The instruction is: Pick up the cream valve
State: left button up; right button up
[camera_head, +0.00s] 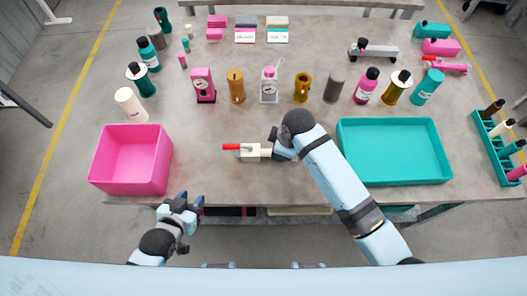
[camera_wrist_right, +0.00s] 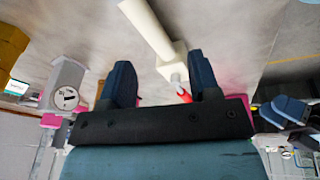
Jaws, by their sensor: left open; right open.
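The cream valve (camera_head: 251,153) lies on the grey table between the two bins, with its red handle (camera_head: 231,147) pointing left. My right gripper (camera_head: 273,150) is at its right end and hides part of it. In the right wrist view the valve's cream body (camera_wrist_right: 150,28) lies beyond the fingertips. Its red-tipped part shows between the open fingers of my right gripper (camera_wrist_right: 163,75); contact cannot be told. My left gripper (camera_head: 182,206) is open and empty off the table's front edge, below the pink bin.
A pink bin (camera_head: 133,191) stands at the left and a teal bin (camera_head: 395,181) at the right. A row of bottles, gauges and cylinders stands behind the valve, including a pink gauge unit (camera_head: 203,86). A teal rack (camera_head: 493,148) is at the far right.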

aim_at(268, 153)
notch_tip(268, 153, up, 4)
jog(key=w+a+n+g+h, duration=0.1)
jog(key=w+n+g+h, duration=0.1)
jog(key=w+n, duration=0.1)
jog(key=f, duration=0.6)
jog(key=shift+s+a, duration=0.1)
jog(key=shift+s, duration=0.1)
jog(key=shift+s+f, duration=0.15)
jog(key=shift+f, duration=1.2)
jog(key=shift+s+f, duration=0.1)
jog(key=shift+f, duration=1.2)
jog(key=shift+a+r, duration=0.1)
grip_shut()
